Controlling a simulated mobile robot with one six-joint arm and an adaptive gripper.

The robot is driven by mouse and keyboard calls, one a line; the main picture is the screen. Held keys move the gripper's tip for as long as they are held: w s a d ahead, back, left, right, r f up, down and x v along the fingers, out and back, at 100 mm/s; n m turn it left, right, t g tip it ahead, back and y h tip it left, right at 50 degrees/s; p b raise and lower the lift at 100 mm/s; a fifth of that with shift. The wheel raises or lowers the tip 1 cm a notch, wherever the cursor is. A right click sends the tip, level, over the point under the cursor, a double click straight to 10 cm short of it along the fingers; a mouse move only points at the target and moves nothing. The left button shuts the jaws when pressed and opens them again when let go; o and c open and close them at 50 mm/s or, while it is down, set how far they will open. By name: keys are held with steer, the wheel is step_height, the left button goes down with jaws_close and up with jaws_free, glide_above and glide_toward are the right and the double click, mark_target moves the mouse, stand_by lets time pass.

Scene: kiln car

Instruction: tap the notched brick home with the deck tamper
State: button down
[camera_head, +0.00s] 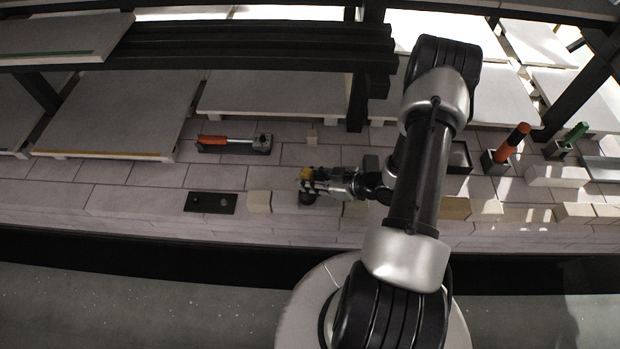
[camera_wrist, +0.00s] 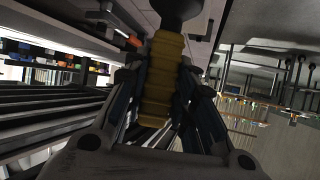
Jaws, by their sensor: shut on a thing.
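My gripper (camera_head: 322,184) is shut on the yellow ribbed handle of the deck tamper (camera_head: 307,173), low over the front row of the brick deck. The tamper's dark rounded head (camera_head: 307,198) hangs at the lower end, close above the row; whether it touches a brick is unclear. In the wrist view the tamper's yellow grip (camera_wrist: 163,75) sits between the fingers (camera_wrist: 163,85), with the black head at the top edge. Pale bricks stand to the left (camera_head: 258,201) and right (camera_head: 355,209) of the head. The notched brick cannot be clearly made out; the tamper and gripper cover part of the row.
An orange-handled tool (camera_head: 228,141) lies behind on the deck. A dark plate (camera_head: 211,202) lies to the left. Orange (camera_head: 513,140) and green (camera_head: 576,131) handles stand in holders at right. Dark beams (camera_head: 220,48) and pale shelves (camera_head: 120,110) overhang the back.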

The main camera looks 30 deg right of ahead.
mark_target(308, 171)
steer(key=shift+r+p, duration=1.9)
steer(key=shift+r, duration=0.5)
steer(key=c, duration=1.9)
jaws_free()
steer(key=shift+f, duration=0.1)
jaws_close()
